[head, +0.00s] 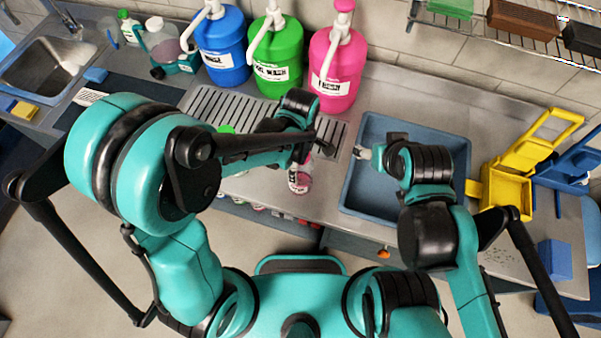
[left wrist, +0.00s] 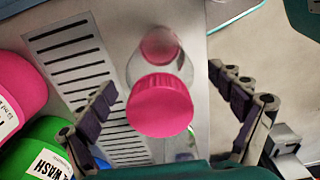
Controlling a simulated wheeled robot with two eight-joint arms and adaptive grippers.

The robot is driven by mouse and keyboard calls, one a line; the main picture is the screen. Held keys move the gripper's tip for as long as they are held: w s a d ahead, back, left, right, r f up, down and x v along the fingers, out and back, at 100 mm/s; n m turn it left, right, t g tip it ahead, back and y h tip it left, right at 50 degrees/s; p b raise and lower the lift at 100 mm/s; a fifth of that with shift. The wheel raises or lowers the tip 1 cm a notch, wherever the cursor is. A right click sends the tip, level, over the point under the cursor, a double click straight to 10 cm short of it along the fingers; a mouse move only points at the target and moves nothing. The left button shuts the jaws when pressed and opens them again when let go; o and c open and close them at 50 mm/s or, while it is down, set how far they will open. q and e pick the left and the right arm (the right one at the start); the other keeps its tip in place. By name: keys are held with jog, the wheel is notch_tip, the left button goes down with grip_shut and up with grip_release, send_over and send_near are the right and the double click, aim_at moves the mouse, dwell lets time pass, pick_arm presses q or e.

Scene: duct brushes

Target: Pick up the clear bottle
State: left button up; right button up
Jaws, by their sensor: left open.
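The clear bottle (head: 299,181) stands on the steel counter near its front edge, with pink showing at its base and top. In the left wrist view the bottle (left wrist: 172,66) is seen from above, its round pink cap (left wrist: 160,105) toward the camera. My left gripper (head: 322,145) is over the bottle, partly hiding it in the head view. Its fingers (left wrist: 160,88) are spread wide on both sides of the bottle, with gaps, and it is empty. My right gripper (head: 366,153) is over the left side of the blue basin; its jaw opening is unclear.
Blue (head: 221,45), green (head: 275,60) and pink (head: 335,70) pump jugs stand behind the slotted drain board (head: 205,105). The blue basin (head: 358,195) lies right of the bottle. A yellow dustpan-like holder (head: 507,190) stands farther right.

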pick_arm(q)
jog(key=shift+f, duration=0.25)
jog(key=c, duration=1.8)
jog(key=shift+o, duration=0.2)
jog(key=shift+r, duration=0.2)
